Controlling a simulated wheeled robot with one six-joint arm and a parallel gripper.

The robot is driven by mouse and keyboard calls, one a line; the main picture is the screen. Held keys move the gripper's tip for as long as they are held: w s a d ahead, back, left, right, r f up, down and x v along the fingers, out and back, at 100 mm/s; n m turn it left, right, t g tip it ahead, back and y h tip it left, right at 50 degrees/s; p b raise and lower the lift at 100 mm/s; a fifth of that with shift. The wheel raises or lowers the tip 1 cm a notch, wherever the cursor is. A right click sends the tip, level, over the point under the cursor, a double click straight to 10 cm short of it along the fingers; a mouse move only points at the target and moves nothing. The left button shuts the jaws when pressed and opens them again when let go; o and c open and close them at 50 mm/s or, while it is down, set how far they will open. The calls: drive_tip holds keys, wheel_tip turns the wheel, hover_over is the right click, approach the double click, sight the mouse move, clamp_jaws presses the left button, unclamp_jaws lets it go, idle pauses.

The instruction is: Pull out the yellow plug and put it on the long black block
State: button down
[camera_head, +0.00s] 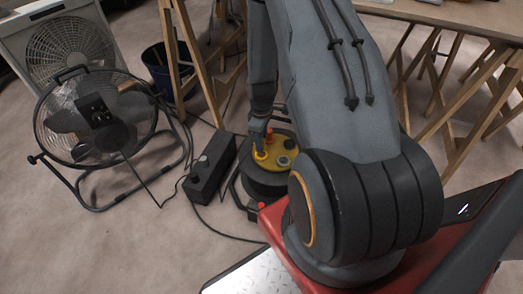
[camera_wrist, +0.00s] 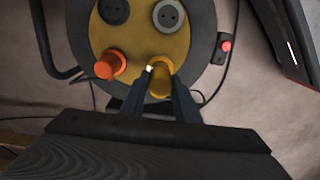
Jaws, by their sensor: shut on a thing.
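The yellow plug (camera_wrist: 160,82) is at the lower edge of the round yellow face of a cable reel (camera_wrist: 137,38). My gripper (camera_wrist: 160,77) is shut on the yellow plug, with one finger on each side. The plug appears to be at the reel face; I cannot tell whether it is still seated in its socket. In the head view, my gripper (camera_head: 260,149) reaches down to the reel face (camera_head: 286,160). The long black block (camera_head: 211,168) lies on the floor just left of the reel, with a dark round item on its top.
A floor fan (camera_head: 97,113), a dark blue bin (camera_head: 168,70) and wooden trestle legs (camera_head: 194,62) stand nearby. Black cables cross the floor around the block.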

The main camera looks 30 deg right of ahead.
drive_tip(key=shift+r+p, duration=0.7)
drive_tip(key=shift+r, duration=0.3)
